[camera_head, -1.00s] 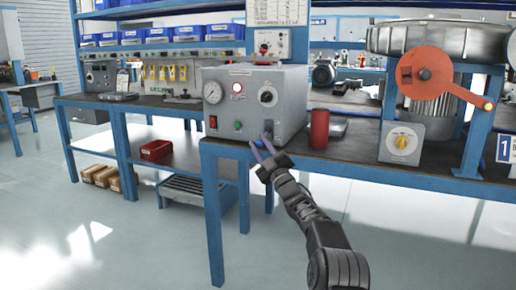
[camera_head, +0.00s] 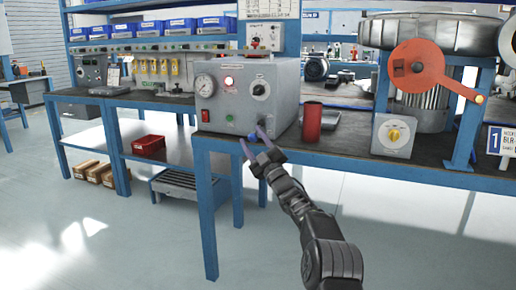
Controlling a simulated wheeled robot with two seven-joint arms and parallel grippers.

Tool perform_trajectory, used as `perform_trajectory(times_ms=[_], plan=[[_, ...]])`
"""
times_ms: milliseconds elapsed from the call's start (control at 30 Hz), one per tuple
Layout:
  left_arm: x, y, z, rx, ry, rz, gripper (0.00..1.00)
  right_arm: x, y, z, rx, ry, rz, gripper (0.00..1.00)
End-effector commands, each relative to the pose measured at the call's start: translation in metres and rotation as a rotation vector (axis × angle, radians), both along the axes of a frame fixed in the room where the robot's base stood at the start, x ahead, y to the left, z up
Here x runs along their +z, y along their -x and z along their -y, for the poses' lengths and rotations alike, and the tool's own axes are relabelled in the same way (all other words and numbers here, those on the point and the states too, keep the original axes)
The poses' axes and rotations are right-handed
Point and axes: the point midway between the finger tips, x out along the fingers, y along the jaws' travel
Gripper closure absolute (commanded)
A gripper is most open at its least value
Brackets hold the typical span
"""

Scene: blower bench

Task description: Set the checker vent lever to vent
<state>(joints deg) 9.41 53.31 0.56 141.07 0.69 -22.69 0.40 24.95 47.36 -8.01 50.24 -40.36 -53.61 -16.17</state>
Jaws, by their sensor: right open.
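The checker is a grey box (camera_head: 247,96) on the bench, with a round gauge, a lit lamp, a red switch, a green button and a dark round knob (camera_head: 260,88) on its front. My right gripper (camera_head: 252,136) is open at the lower right of this front. A small blue piece (camera_head: 253,137) shows between its fingers; it may be the vent lever's grip. The fingers and a dark fitting hide the lever's shape and position, and I cannot tell whether they touch it. My left gripper is out of view.
A red cylinder (camera_head: 312,121) stands just right of the checker. Farther right are a blower motor with a red disc-and-arm (camera_head: 420,67) and a yellow knob box (camera_head: 394,135). The blue bench edge runs below the gripper. Open floor lies in front.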

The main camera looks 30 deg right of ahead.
Motion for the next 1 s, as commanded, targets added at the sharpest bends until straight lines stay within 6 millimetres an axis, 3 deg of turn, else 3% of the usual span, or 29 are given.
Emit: perform_trajectory(times_ms=[600, 1000], plan=[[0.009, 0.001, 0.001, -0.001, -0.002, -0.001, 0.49, -0.035, 0.061, 0.000, -0.002, -0.001, -0.002, 0.49], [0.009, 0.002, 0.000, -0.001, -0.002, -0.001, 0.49, -0.038, 0.064, -0.001, -0.001, -0.001, -0.001, 0.49]])
